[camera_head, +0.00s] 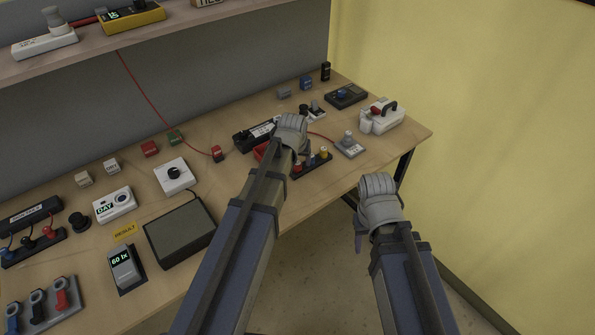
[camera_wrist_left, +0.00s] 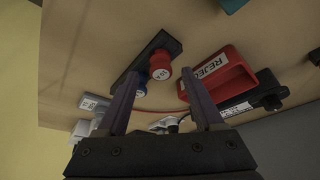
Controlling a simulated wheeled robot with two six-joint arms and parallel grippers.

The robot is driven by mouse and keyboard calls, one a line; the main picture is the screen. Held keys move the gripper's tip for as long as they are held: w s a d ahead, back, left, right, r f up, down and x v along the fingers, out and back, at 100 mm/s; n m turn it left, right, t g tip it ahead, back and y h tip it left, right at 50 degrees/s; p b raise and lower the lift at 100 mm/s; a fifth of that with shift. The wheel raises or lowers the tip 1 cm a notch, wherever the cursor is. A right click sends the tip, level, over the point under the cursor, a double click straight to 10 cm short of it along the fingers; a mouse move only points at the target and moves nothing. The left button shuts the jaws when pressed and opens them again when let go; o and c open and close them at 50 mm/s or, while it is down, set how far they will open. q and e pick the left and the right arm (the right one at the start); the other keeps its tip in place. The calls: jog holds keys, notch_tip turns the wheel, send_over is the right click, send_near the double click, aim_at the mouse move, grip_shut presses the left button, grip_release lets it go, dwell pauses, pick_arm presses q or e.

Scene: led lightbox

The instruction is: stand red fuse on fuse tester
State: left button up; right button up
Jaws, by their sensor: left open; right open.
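A red-capped piece (camera_head: 297,166), seemingly the red fuse, stands in a dark strip (camera_head: 318,166) beside a yellow-capped piece (camera_head: 324,153). In the left wrist view the red cap (camera_wrist_left: 161,63) shows on the dark strip (camera_wrist_left: 172,45), beyond and between my fingers. My left gripper (camera_wrist_left: 160,78) is open and empty; in the head view its hand (camera_head: 291,130) is over the table near the strip. My right gripper (camera_head: 378,190) is open, off the table's front edge. A black box with a white label (camera_head: 250,135) stands behind; I cannot tell whether it is the fuse tester.
A red REJECT tray (camera_wrist_left: 225,75) is close to the left fingers. A grey device with a knob (camera_head: 349,147) and a white case (camera_head: 382,115) stand to the right. A dark box (camera_head: 180,232) is at the left front. A red wire crosses the tabletop.

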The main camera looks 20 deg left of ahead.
pick_arm(q)
jog(key=b+x, duration=0.1)
jog(key=x, duration=0.2)
jog(key=shift+b, duration=0.4)
jog(key=shift+r, duration=0.1)
jog(key=shift+s, duration=0.1)
jog(key=shift+c, duration=0.5)
grip_shut()
